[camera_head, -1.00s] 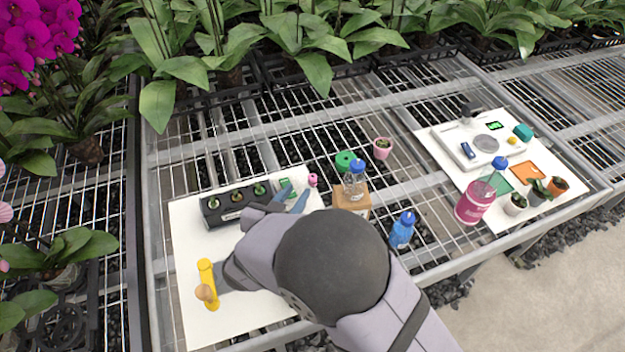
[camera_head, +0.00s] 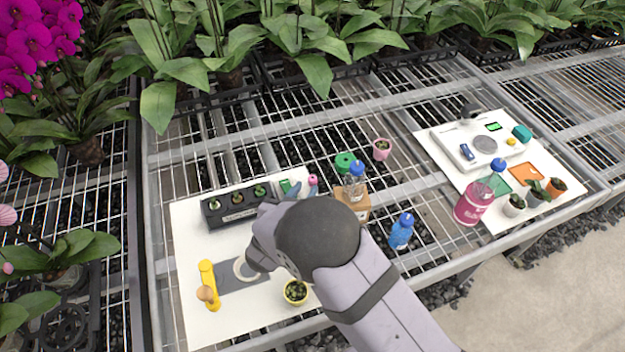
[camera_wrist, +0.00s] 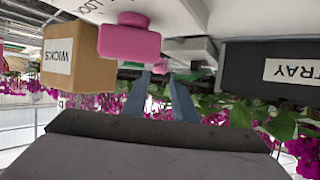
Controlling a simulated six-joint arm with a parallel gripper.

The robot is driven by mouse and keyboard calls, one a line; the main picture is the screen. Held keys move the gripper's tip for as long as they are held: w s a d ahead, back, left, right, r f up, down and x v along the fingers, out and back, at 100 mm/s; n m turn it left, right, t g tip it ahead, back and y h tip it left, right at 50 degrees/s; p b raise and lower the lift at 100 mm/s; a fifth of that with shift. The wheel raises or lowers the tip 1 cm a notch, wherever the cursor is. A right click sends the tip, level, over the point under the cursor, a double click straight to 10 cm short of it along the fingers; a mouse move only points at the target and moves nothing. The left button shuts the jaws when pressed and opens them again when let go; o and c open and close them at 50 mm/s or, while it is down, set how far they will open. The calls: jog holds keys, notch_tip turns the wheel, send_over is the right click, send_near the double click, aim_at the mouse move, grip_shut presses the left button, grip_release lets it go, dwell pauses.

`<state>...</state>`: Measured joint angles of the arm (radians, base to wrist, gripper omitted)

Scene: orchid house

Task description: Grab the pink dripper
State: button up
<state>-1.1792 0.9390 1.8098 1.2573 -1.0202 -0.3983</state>
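The pink dripper (camera_head: 312,180) is at the right edge of the left white board, beside the wooden box. My gripper (camera_head: 304,190) is just on the near side of the dripper. Its blue fingers (camera_wrist: 160,82) are apart with nothing held between them. The dripper seems apart from both fingers. My arm partly covers the lower right of the board.
A black tray (camera_head: 226,216) with small plants stands left of my gripper. The wooden wicks box (camera_head: 352,204), with a blue-capped bottle (camera_head: 356,180), stands close right. A yellow pot (camera_head: 296,292) and yellow tool (camera_head: 208,280) are on the board. A blue bottle (camera_head: 401,231) stands right.

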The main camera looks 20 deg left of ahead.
aim_at(311, 181)
jog(key=shift+p+x, duration=0.7)
jog(key=shift+x, duration=2)
jog(key=shift+c, duration=0.6)
grip_shut()
